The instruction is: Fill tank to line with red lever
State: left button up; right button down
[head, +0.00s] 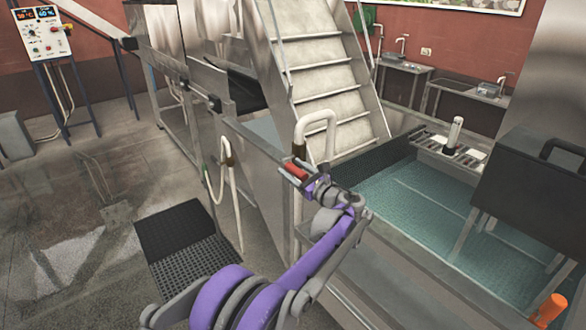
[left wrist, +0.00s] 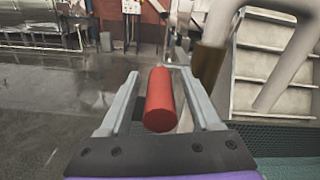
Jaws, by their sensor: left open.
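The red lever (head: 297,170) is a short red cylinder near the base of a thick, bent white pipe (head: 318,125). In the left wrist view, the red lever (left wrist: 160,100) lies between the two fingers of my left gripper (left wrist: 160,74), with a gap visible on its left side. My left gripper (head: 293,174) is open around the lever; whether a finger touches it is unclear. The tank (head: 385,300) at the right has metal walls and a teal, wet-looking inside. No fill line can be made out. My right gripper is not in view.
Metal stairs (head: 320,85) rise behind the pipe. A dark box on legs (head: 530,185) stands at the right, near an orange cylinder (head: 548,309). A black mat (head: 185,245) lies on the floor at left. A control panel (head: 42,35) stands at far left.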

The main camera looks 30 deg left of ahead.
pick_arm(q)
jog(key=shift+a, duration=0.15)
grip_shut()
dwell(1.4)
